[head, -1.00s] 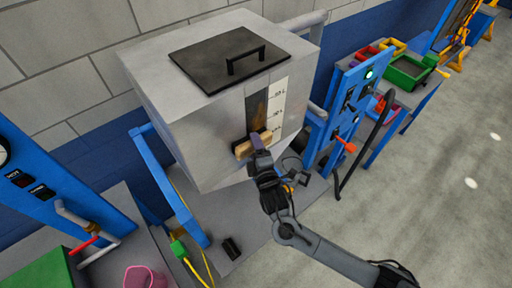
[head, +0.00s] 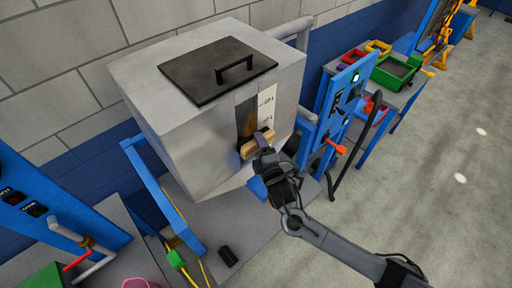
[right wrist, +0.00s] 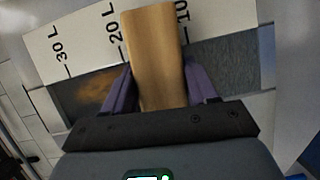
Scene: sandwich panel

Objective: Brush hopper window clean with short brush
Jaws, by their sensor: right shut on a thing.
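The grey hopper (head: 190,140) has a tall dark window (head: 246,118) with brown dust on it and a white litre scale (head: 267,98) beside it. My right gripper (head: 262,148) is shut on the short brush (head: 250,150), a pale wooden block, at the lower part of the window. In the right wrist view the purple fingers grip the wooden block (right wrist: 157,55), which lies across the window near the 10 L and 20 L marks. Brown dust (right wrist: 92,92) shows left of it; the strip right of it (right wrist: 225,62) looks plain grey. The bristles are hidden. My left gripper is out of view.
A black lid (head: 205,78) with a handle tops the hopper. A blue control panel (head: 340,110) with a red lever stands close on the right. A blue frame (head: 160,195) and a small black block (head: 228,256) are at lower left. Open floor lies right.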

